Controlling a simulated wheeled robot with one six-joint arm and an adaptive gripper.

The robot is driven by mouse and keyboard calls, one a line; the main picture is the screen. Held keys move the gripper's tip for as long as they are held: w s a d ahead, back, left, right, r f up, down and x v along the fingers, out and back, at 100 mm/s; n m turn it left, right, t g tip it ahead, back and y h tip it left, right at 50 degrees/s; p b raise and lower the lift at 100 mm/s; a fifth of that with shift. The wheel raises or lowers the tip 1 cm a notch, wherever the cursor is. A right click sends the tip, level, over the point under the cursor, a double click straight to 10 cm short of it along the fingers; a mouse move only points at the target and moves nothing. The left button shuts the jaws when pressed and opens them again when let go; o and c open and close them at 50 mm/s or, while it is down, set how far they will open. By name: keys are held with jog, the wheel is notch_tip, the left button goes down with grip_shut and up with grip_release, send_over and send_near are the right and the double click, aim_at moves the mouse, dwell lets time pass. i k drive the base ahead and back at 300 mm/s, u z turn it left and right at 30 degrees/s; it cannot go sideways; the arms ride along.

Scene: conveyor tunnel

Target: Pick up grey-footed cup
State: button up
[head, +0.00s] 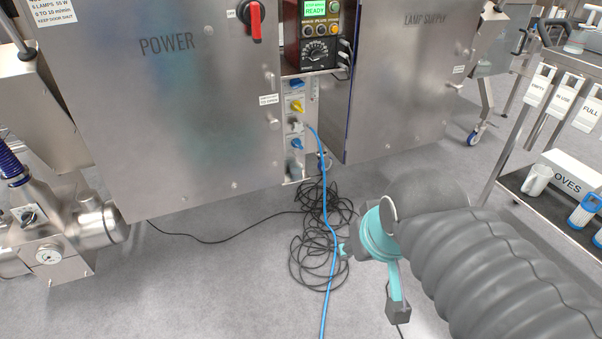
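My arm comes in from the lower right in a ribbed grey sleeve and ends in a teal wrist. My gripper (372,280) is seen from behind and above, over the floor. Its fingers are mostly hidden or unclear, so I cannot tell whether it is open or shut, and I see no cup in it. No cup is clearly recognisable as grey-footed. A pale grey-white, cup-like container (537,180) is on the cart's black lower shelf, well to the right of my gripper.
Steel POWER (170,110) and LAMP SUPPLY (410,90) cabinets stand ahead. Black cable (318,250) lies coiled on the floor with a blue hose (325,200). The cart (513,135) at right carries a GLOVES box (575,172) and a blue container (585,210).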

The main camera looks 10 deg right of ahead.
aim_at(295, 167)
jog(key=u, duration=0.7)
jog(key=i, duration=0.65)
jog(key=z, duration=1.9)
